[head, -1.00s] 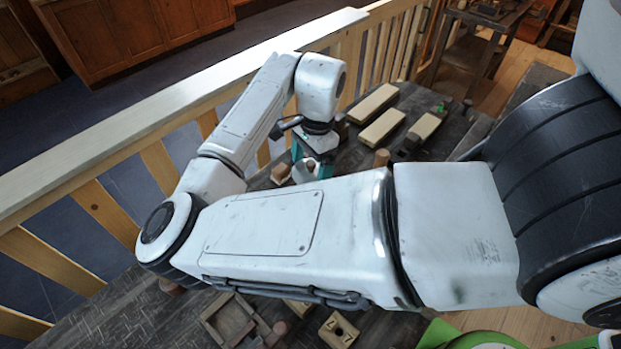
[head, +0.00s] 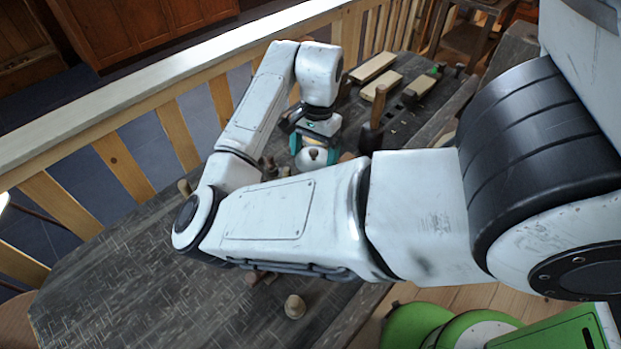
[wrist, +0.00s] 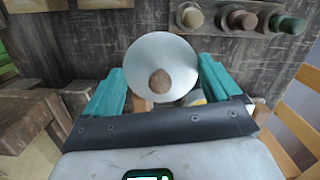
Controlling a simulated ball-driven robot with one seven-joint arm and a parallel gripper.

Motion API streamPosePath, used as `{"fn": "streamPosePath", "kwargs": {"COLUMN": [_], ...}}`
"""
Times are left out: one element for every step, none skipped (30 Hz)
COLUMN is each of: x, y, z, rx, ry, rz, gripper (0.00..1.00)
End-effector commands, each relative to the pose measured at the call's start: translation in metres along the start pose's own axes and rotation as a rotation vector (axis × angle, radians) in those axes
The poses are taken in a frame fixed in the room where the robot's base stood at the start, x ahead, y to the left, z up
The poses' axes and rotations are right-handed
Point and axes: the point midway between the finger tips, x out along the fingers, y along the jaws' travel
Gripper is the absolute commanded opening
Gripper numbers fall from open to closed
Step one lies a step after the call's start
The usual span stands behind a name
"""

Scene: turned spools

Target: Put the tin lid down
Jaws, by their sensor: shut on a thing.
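The tin lid (wrist: 140,62) is a round pale grey disc with a brown wooden knob at its centre. In the wrist view it sits between the two teal fingers of my gripper (wrist: 162,82), which is shut on it. In the head view the lid (head: 306,160) shows as a small pale disc at the end of my arm, between the teal fingers of my gripper (head: 316,150). It is over the far part of the dark worktable (head: 110,262). I cannot tell how high it is above the top. My forearm hides part of the table.
Pale wooden blocks (head: 380,86) lie at the far end, near a brown upright piece (head: 373,112). In the wrist view several knobs, one dark green (wrist: 290,24), stand in a holder beyond the lid. A wooden railing (head: 110,152) borders the table. The table's left part is mostly clear.

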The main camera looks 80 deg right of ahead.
Motion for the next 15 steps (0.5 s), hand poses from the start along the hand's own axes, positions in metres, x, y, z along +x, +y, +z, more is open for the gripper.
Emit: {"fn": "streamPosePath", "kwargs": {"x": [0.009,0.012,0.015,0.017,0.018,0.021,0.023,0.025,0.029,0.033,0.037,0.042,0.047,0.050,0.054], "y": [0.001,0.000,0.000,0.000,0.000,0.000,0.000,0.000,0.000,0.000,0.000,0.000,0.000,0.000,0.000], "z": [-0.001,-0.001,-0.002,-0.002,-0.002,-0.002,-0.003,-0.003,-0.003,-0.004,-0.004,-0.004,-0.005,-0.005,-0.006], "rx": [-0.002,-0.002,-0.001,-0.001,0.000,0.000,0.000,0.000,0.000,-0.001,-0.001,0.000,0.000,0.000,0.000], "ry": [0.001,0.000,0.000,0.000,0.000,0.000,-0.001,-0.001,0.000,0.000,-0.001,-0.002,-0.001,-0.001,-0.002], "rz": [0.004,0.002,0.001,0.001,0.001,0.001,0.001,0.001,0.000,0.000,0.001,0.002,0.001,0.001,0.001], "gripper": [0.61,0.61,0.61,0.61,0.61,0.61,0.61,0.61,0.61,0.61,0.61,0.61,0.61,0.61,0.61]}}
